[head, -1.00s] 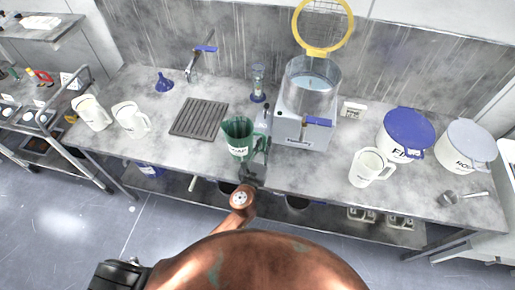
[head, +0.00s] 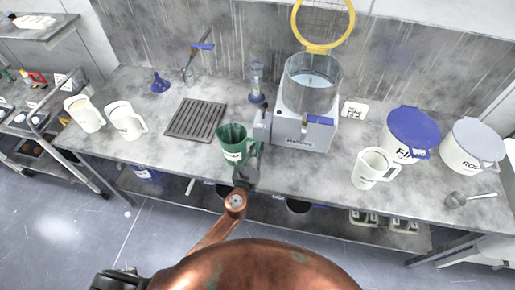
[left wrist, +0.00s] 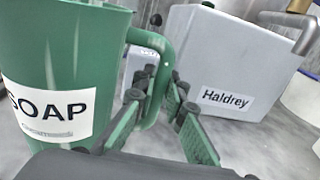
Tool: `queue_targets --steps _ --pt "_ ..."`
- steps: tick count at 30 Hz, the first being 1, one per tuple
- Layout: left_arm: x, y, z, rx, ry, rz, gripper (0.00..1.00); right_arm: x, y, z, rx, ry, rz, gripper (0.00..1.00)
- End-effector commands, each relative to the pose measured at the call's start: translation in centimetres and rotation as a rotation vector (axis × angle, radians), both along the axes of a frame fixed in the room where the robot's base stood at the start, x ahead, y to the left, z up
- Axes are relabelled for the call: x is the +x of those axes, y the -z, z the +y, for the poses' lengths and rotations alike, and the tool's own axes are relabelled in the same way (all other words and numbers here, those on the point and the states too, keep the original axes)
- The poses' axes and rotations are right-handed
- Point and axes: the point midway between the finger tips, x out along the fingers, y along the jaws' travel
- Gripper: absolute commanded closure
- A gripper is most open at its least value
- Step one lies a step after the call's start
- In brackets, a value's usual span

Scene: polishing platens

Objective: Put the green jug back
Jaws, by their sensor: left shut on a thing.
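The green jug (head: 236,147), with a white label reading SOAP, is upright near the front edge of the steel bench (head: 325,172), left of the Haldrey machine. My left gripper (head: 246,172) is at the jug's handle, on its front right side. In the left wrist view the jug (left wrist: 60,50) fills the left side, and the gripper's green-padded fingers (left wrist: 163,108) are shut on its handle. The jug's base is out of that view, so I cannot tell whether it touches the bench. My right gripper is not in view.
The grey machine (head: 292,128) stands just right of the jug. A ribbed drain plate (head: 195,119) lies to its left. Two white jugs (head: 125,121) stand at the far left. Another white jug (head: 371,168) and lidded tubs (head: 408,137) stand at right. Bare bench lies left of the jug.

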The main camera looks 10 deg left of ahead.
Motion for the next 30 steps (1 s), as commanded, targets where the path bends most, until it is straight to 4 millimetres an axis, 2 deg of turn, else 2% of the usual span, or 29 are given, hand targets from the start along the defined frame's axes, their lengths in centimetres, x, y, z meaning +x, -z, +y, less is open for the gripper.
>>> queue_targets --steps 3,4,11,21,26,30 --pt "0.0 0.4 0.0 0.001 0.0 -0.001 1.0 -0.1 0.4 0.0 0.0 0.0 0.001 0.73" --pt "0.0 0.3 0.0 0.0 0.0 0.0 0.87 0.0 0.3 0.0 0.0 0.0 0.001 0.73" --pt "0.0 0.2 0.0 0.0 0.0 0.0 0.71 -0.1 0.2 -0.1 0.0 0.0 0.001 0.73" --pt "0.0 -0.1 0.0 0.0 0.0 0.0 0.71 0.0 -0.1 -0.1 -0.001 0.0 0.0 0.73" --pt "-2.2 0.1 0.3 0.001 -0.001 0.002 0.71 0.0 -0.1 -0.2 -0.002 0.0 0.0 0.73" --pt "-5.2 0.1 0.6 0.0 0.0 0.002 0.71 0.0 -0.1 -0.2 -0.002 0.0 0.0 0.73"
